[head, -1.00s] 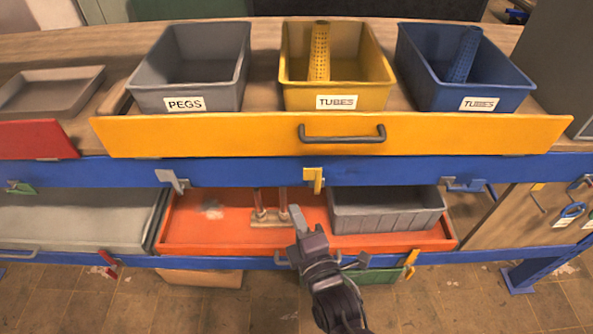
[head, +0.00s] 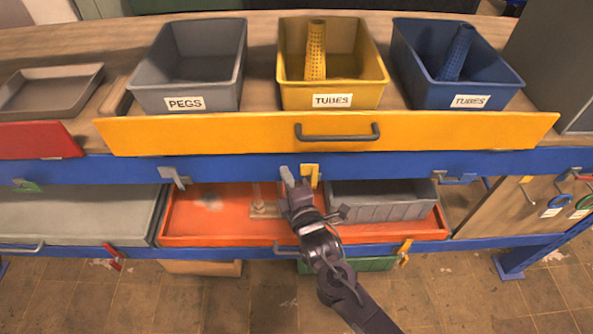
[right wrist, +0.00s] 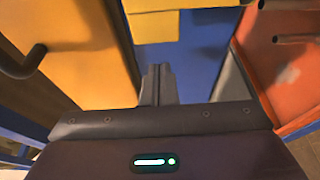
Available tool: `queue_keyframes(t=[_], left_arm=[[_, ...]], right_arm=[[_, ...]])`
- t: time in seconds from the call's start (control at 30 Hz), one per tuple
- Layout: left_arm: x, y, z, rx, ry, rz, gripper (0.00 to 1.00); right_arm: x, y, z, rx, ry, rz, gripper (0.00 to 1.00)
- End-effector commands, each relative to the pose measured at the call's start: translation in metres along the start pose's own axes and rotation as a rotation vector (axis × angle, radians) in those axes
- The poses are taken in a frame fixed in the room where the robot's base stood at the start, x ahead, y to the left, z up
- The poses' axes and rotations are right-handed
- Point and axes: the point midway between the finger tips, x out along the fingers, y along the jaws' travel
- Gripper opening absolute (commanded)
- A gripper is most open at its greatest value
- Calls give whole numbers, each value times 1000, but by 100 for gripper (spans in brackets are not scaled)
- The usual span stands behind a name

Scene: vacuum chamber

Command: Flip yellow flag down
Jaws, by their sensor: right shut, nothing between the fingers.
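A yellow flag (head: 310,174) is mounted on the upper blue beam, just below the middle of the yellow drawer (head: 230,135). Its upper part lies across the beam. My right gripper (head: 288,177) is shut and empty, with its fingertips just left of the flag in the head view. In the right wrist view, the shut fingertips (right wrist: 158,85) point towards the blue beam, and the yellow flag (right wrist: 153,25) shows beyond them at the top. They appear apart from it. The flag's lower end is partly hidden by my gripper in the head view. My left gripper is out of view.
Grey flag (head: 174,177) and blue flag (head: 455,178) sit on the same beam. The drawer handle (head: 337,137) juts out above. An orange tray (head: 190,230) with a grey bin (head: 385,205) lies below. Another yellow flag (head: 404,252) hangs on the lower beam.

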Motion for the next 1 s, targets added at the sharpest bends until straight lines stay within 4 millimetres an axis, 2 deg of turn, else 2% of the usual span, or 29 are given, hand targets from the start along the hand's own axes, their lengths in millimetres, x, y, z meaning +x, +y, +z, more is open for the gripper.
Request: queue_keyframes(t=[0.03, 0.23, 0.67, 1.0], left_arm=[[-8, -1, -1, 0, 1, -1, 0], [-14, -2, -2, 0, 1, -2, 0], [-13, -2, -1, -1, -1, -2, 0], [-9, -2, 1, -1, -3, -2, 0]], right_arm=[[-3, 4, 6, -2, 2, -2, 0], [-8, 2, 19, 0, 3, 0, 0], [-8, 0, 21, 7, 3, 3, 0], [-10, 3, 25, 119, 2, 43, 0]])
